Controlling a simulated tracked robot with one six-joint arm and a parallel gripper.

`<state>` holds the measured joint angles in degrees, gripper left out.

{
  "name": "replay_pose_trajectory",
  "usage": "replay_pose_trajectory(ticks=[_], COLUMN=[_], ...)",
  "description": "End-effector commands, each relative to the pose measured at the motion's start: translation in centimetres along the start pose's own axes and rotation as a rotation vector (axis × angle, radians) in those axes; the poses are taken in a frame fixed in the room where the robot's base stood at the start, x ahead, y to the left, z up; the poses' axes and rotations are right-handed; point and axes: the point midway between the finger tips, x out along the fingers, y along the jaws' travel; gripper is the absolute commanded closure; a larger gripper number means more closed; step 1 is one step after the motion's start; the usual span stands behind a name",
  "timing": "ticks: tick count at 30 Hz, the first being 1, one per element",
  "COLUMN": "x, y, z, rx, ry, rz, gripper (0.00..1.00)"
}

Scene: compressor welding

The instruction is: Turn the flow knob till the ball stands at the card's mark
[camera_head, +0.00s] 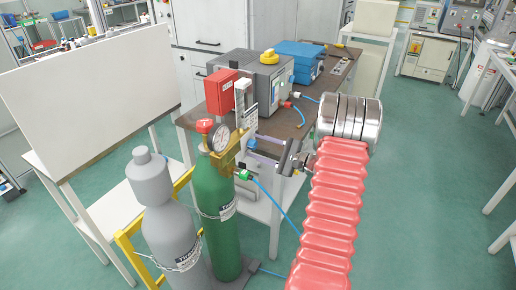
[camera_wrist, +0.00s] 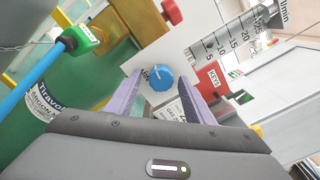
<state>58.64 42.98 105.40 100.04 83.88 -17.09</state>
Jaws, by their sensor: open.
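The blue flow knob (camera_wrist: 162,78) sits in front of a white plate, between my fingers in the wrist view. My gripper (camera_wrist: 163,82) is open, with one purple finger on each side of the knob; I cannot tell whether either touches it. In the head view my gripper (camera_head: 252,146) reaches in from the right beside the regulator. The flow tube (camera_wrist: 235,35) has a scale marked 5 to 25 l/min and lies slanted in the wrist view. It stands upright in the head view (camera_head: 240,95). I cannot make out the ball or the card's mark.
The green cylinder (camera_head: 222,215) carries a round gauge (camera_head: 219,138) and a red-topped valve (camera_head: 205,125). A grey cylinder (camera_head: 175,225) stands left of it. A red box (camera_head: 221,92) and a grey machine (camera_head: 262,88) are behind. A blue hose (camera_wrist: 30,85) ends in a green fitting (camera_wrist: 83,40).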

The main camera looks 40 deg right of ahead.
Motion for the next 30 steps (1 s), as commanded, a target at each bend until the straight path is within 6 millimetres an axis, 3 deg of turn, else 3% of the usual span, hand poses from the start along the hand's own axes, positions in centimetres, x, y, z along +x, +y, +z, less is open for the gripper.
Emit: replay_pose_trajectory(ticks=[7,24,30], x=[0.03,0.0,-0.03], y=[-0.02,0.05,0.21], z=[-0.01,-0.01,0.06], rx=[0.0,0.001,0.004], ry=[0.0,0.0,-0.001], rz=[0.0,0.001,0.003], gripper=[0.52,0.92,0.93])
